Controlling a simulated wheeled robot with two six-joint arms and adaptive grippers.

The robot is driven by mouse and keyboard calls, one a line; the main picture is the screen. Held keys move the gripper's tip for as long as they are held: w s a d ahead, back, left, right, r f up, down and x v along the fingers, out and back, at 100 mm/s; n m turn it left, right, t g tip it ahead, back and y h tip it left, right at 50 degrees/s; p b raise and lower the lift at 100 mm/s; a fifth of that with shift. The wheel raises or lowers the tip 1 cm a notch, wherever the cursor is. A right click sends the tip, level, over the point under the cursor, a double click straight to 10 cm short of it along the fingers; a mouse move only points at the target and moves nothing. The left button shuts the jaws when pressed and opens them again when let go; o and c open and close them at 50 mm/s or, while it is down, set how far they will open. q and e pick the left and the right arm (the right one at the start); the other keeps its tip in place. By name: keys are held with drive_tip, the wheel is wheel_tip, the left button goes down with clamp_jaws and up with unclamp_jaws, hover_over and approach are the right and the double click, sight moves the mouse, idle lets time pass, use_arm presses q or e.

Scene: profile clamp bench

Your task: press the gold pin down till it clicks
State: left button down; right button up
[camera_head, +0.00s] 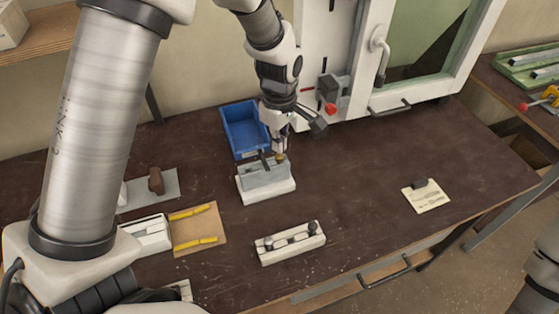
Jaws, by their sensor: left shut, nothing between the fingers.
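The gold pin (281,157) shows as a small brassy spot on top of a grey clamp block (263,178) at the middle of the bench. The block sits on a white base (268,194). My left gripper (280,148) points down over the block with its fingers shut and empty. Its tips are right at the top of the pin; I cannot tell whether they touch it. The fingers hide part of the pin, and how far down the pin sits is not clear. My right gripper is not in view.
A blue bin (245,128) stands just behind the block. A white-framed unit with a red knob (331,109) stands at the back. In front lies a white fixture with dark knobs (290,243). Yellow strips lie on a tan board (200,229) to the left. The bench's right side is mostly clear.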

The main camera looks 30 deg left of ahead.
sight(279, 155)
use_arm(q)
drive_tip(key=shift+f, duration=0.15)
drive_tip(key=shift+f, duration=0.5)
drive_tip(key=shift+f, duration=0.7)
idle(0.3)
wheel_tip(279, 155, up, 7)
drive_tip(key=p, duration=0.6)
drive_tip(key=shift+r+p, duration=0.1)
drive_tip(key=shift+p, duration=0.25)
idle(0.3)
